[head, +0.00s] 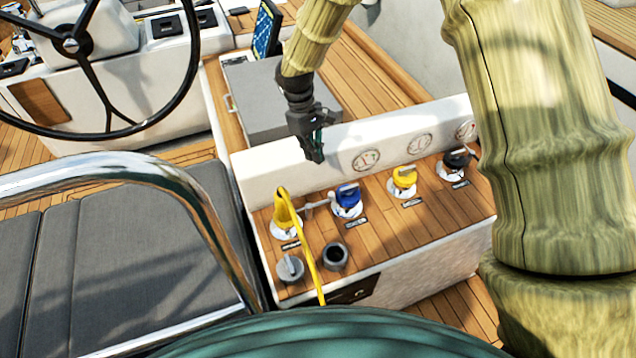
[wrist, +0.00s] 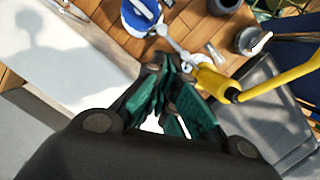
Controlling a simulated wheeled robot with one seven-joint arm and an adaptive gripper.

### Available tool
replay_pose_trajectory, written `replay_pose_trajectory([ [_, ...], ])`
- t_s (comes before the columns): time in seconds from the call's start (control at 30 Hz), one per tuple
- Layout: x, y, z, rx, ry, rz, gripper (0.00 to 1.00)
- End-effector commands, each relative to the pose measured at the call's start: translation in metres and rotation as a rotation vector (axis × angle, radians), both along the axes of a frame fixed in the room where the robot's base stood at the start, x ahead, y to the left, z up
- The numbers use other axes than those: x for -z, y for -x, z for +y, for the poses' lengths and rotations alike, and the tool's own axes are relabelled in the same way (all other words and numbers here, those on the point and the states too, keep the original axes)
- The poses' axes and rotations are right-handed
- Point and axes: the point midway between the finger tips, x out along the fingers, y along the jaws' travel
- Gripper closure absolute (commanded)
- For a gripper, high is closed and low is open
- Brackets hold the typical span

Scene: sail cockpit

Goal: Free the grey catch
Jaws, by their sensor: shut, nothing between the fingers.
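A small grey bar (head: 318,204), which looks like the grey catch, spans between the blue-topped fitting (head: 347,196) and the yellow fitting (head: 284,214) on the wooden panel. In the wrist view the grey bar (wrist: 178,47) runs from beside the blue fitting (wrist: 140,17) to the yellow fitting (wrist: 212,80), and its end meets the yellow part. My gripper (head: 315,156) is shut and empty, above and behind the bar, apart from it in the head view. In the wrist view my gripper's tips (wrist: 170,66) overlap the near side of the bar's end; contact cannot be told.
A long yellow handle (head: 308,252) slopes down from the yellow fitting. A grey knob (head: 290,268) and a dark cup (head: 335,256) stand at the panel's front. Another yellow fitting (head: 403,182) and a black one (head: 456,162) stand right. A white gauge wall (head: 330,143) rises behind.

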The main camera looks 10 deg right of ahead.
Motion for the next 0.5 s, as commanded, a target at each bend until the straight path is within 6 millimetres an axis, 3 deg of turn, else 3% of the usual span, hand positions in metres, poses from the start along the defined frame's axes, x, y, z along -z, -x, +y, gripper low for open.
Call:
replay_pose_trajectory([
  [0.03, 0.0121, 0.0001, -0.0005, 0.001, 0.000, 0.000, 1.00],
  [0.1, 0.0162, 0.0002, -0.0009, 0.001, 0.000, 0.000, 1.00],
  [0.5, 0.0180, 0.0003, -0.0016, 0.002, 0.000, 0.000, 1.00],
])
